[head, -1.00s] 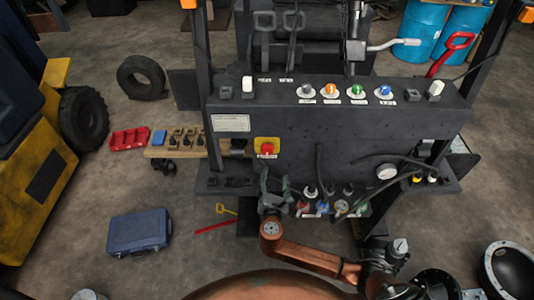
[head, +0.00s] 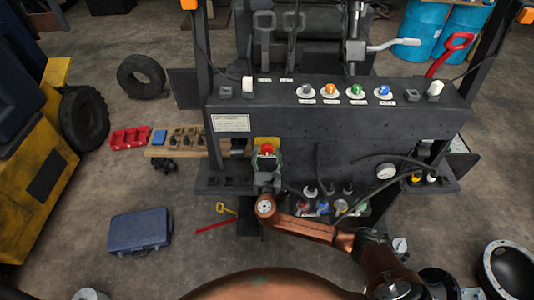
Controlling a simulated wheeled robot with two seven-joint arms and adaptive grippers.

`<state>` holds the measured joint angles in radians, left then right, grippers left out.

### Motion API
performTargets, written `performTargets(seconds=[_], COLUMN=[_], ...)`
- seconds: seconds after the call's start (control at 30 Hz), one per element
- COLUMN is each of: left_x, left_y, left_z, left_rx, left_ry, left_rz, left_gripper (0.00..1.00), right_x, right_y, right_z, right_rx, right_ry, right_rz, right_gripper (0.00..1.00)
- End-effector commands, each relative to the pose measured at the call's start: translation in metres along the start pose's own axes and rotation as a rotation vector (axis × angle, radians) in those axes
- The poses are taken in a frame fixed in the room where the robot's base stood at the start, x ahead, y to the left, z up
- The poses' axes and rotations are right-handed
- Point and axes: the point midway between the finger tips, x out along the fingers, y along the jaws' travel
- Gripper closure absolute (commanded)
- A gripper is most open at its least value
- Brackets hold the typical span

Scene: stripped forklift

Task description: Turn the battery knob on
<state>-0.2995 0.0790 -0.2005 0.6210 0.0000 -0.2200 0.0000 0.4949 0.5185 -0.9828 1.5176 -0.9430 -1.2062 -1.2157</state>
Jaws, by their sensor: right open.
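The battery knob is red (head: 267,149) and sits on a yellow plate (head: 267,140) low on the front of the dark forklift panel, left of centre. My right gripper (head: 267,157) is open, with its fingers raised at the knob, one to each side of it. The fingers hide the lower part of the yellow plate. I cannot tell whether they touch the knob. My left gripper is not in view.
The dark panel (head: 340,135) carries several coloured knobs on top. Hoses, a round gauge (head: 386,171) and colored fittings lie right of my right gripper. A blue case (head: 139,231) lies on the floor at left, with open floor around it.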

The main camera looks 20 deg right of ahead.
Motion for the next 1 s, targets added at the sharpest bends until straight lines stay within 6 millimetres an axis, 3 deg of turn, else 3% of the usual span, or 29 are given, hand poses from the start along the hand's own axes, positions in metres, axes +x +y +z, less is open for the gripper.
performTargets(seconds=[0.13, 0.73, 1.0], left_x=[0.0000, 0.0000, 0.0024], left_y=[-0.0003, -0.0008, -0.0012], left_z=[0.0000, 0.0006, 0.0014], left_rx=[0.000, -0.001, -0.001], left_ry=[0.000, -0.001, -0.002], left_rz=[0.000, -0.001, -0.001], left_gripper=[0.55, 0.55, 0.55], right_x=[-0.0001, -0.0004, -0.0007], right_y=[-0.0001, -0.0001, -0.0001], right_z=[-0.0001, -0.0001, -0.0010], right_rx=[0.000, 0.001, 0.030], right_ry=[0.000, 0.000, 0.001], right_rz=[0.000, 0.000, -0.001], right_gripper=[0.46, 0.87, 0.87])
